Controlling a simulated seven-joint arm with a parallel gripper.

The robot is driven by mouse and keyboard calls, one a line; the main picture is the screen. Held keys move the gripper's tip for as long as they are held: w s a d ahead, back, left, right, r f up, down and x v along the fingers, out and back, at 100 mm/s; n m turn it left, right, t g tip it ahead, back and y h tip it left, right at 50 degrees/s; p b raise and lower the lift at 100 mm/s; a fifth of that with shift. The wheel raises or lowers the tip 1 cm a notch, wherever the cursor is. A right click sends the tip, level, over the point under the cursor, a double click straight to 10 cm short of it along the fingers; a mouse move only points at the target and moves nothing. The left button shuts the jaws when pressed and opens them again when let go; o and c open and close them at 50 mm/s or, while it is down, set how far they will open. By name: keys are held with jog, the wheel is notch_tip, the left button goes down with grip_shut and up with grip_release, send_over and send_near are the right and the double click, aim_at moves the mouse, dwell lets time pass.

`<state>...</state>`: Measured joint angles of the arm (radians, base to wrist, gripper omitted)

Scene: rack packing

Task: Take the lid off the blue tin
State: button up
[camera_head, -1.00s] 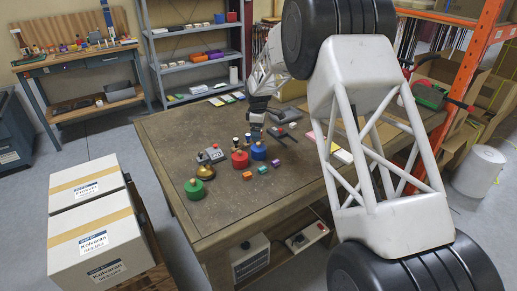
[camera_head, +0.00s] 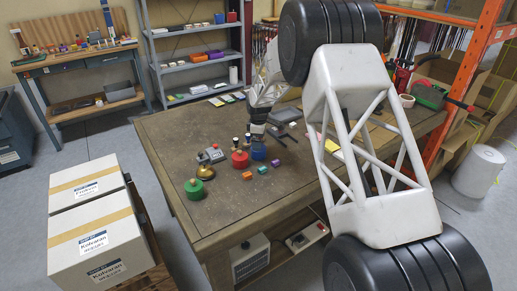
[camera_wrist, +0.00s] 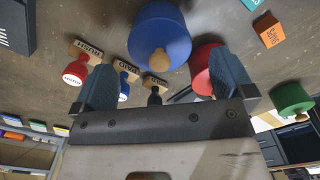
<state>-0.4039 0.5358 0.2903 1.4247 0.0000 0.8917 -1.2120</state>
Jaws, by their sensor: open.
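The blue tin (camera_head: 258,153) stands on the workbench beside the red tin (camera_head: 240,160). In the wrist view the blue tin (camera_wrist: 160,32) shows its lid with a light wooden knob (camera_wrist: 158,60). My gripper (camera_head: 257,137) is right over the blue tin, pointing down. In the wrist view my gripper (camera_wrist: 161,66) has its two fingers spread wide, one on each side of the knob in the picture, and nothing is held. I cannot tell the exact height of the fingertips above the lid.
The red tin (camera_wrist: 203,68) is close behind the right finger in the wrist view. A green tin (camera_head: 194,189), a brass bell (camera_head: 206,171), small orange (camera_head: 247,175), teal (camera_head: 263,169) and purple (camera_head: 276,162) blocks stand nearby. Stamps (camera_wrist: 123,82) lie near the left finger.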

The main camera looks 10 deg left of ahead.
jog(key=shift+f, duration=1.2)
jog(key=c, duration=0.9)
